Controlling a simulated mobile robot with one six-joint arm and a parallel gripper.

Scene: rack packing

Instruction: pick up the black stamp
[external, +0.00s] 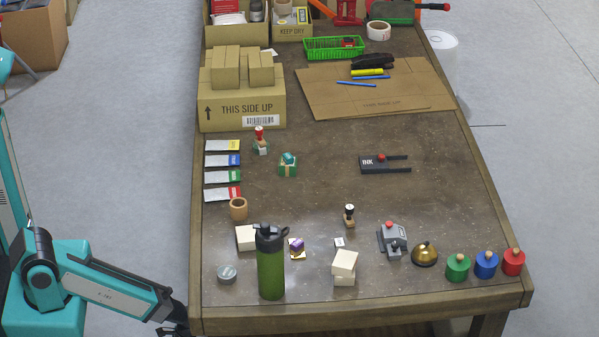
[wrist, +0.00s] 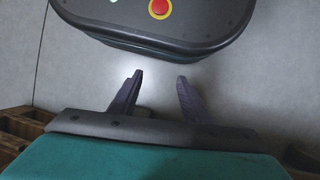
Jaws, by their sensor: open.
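The black stamp (external: 349,215) stands upright on the table, right of centre, with a dark knob on top and a pale band lower down. It stands clear of its neighbours, behind the stacked cream blocks and left of a grey device. My gripper shows in the wrist view (wrist: 160,95) with its two dark fingers apart and nothing between them. In the external view my arm is folded low at the left, beside the table's near left corner, far from the stamp. The stamp does not show in the wrist view.
A green bottle (external: 271,265) stands tall at the near left of the table. Cream blocks (external: 344,262), a grey device (external: 393,240) and a brass bell (external: 424,254) stand around the stamp's near side. A black INK holder (external: 377,166) lies behind it. The table's middle is mostly clear.

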